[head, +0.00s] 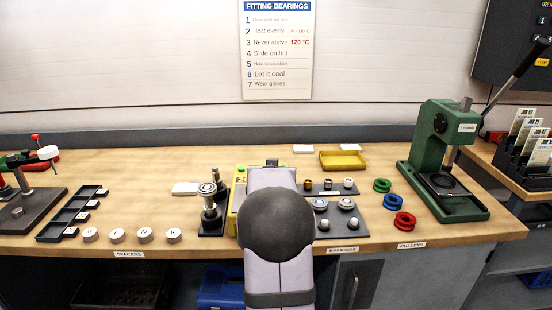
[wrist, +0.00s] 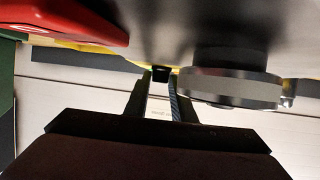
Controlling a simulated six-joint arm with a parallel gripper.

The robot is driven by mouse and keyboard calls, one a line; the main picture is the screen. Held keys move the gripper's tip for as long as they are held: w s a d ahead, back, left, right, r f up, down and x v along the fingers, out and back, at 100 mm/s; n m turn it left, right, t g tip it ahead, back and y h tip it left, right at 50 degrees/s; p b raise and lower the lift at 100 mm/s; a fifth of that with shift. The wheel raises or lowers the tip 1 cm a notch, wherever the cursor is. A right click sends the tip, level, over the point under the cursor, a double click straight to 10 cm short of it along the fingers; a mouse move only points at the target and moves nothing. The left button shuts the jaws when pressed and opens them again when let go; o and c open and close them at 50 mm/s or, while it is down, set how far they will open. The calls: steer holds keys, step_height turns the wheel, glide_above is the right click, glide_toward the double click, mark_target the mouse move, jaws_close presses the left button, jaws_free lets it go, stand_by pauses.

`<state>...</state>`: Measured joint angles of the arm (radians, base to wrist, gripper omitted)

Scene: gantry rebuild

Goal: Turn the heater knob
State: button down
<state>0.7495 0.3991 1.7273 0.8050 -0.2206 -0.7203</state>
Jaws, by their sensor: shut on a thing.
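The heater is a yellow-sided box (head: 239,190) in the head view, mostly hidden behind my arm. In the wrist view its yellow edge shows along the top, and a small black knob (wrist: 161,74) lies between the tips of my two dark fingers. My gripper (wrist: 158,84) is shut on the knob. The way the knob is turned is too small to read. In the head view my arm hides the gripper and the knob.
A stand with a bearing (head: 208,195) is just left of the heater. A bearings tray (head: 332,228) is on the right, then coloured pulleys (head: 391,201) and a green press (head: 436,140). Close by in the wrist view are a red block (wrist: 65,22) and a round grey part (wrist: 230,89).

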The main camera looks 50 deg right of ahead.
steer(key=shift+p, duration=0.65)
steer(key=c, duration=1.5)
jaws_free()
steer(key=shift+a, duration=0.1)
steer(key=shift+v, duration=3.6)
steer(key=shift+w, duration=0.1)
